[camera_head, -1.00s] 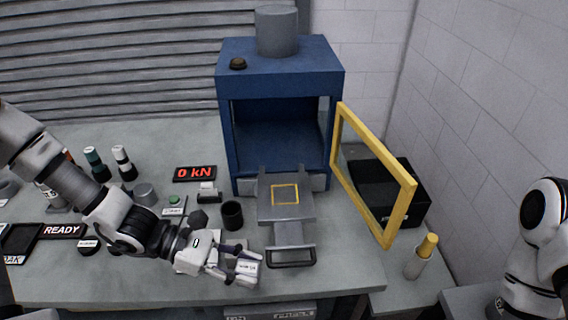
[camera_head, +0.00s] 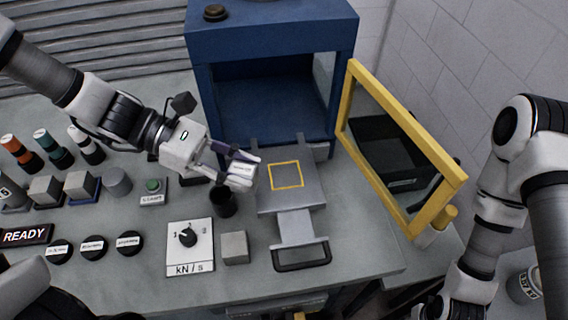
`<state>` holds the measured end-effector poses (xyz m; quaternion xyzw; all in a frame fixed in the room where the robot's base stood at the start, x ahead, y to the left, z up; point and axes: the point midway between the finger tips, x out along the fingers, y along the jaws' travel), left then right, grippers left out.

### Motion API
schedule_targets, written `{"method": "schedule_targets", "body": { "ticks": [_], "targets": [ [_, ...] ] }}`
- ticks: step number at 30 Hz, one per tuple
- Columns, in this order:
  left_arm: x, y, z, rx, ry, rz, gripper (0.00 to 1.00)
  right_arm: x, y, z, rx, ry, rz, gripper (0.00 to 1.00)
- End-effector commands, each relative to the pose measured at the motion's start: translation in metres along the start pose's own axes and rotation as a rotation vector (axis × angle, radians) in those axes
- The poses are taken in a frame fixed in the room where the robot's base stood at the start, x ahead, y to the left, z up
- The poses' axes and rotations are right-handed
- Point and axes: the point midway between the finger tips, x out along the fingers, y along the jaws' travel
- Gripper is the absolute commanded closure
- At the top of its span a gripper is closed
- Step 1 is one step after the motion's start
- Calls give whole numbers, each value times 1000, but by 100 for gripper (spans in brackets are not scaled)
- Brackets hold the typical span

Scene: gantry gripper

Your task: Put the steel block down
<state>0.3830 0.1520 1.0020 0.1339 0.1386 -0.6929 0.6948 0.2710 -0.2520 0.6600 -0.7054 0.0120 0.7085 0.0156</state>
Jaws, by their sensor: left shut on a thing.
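My left gripper (camera_head: 243,172) is shut on a small pale block, taken as the steel block (camera_head: 241,177), which the fingers largely cover. It holds the block by the left edge of the pulled-out grey platen (camera_head: 308,194), left of the yellow square outline (camera_head: 286,175). Whether the block touches anything below is hard to tell. The blue press (camera_head: 270,42) stands behind the platen. My right arm comes in at the right; its gripper is not visible.
The yellow-framed door (camera_head: 440,160) stands open on the right. A black cup (camera_head: 223,201) stands left of the platen. A grey cube (camera_head: 235,247) sits beside the dial plate (camera_head: 190,262). Several samples and buttons stand at the left. The platen's square is bare.

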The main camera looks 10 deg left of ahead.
Motion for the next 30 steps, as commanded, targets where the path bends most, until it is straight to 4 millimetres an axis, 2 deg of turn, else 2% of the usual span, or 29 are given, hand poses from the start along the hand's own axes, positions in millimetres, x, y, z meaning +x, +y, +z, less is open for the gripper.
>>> {"method": "schedule_targets", "body": {
  "ticks": [2,9,12,14,20,30],
  "targets": [
    [13,13,1,3,8,-3,100,4,0,0,0,0,0,60],
    [48,61,14,4,2,-1,100,-1,0,0,0,0,0,60],
    [55,70,16,3,-2,1,100,-2,0,0,0,0,0,60],
    [58,72,12,1,-3,0,100,-2,0,0,0,0,0,60],
    [69,72,-15,-1,-3,0,100,-4,0,0,0,0,0,60],
    [71,72,-20,2,-3,1,100,-1,0,0,0,0,0,60]
  ]
}}
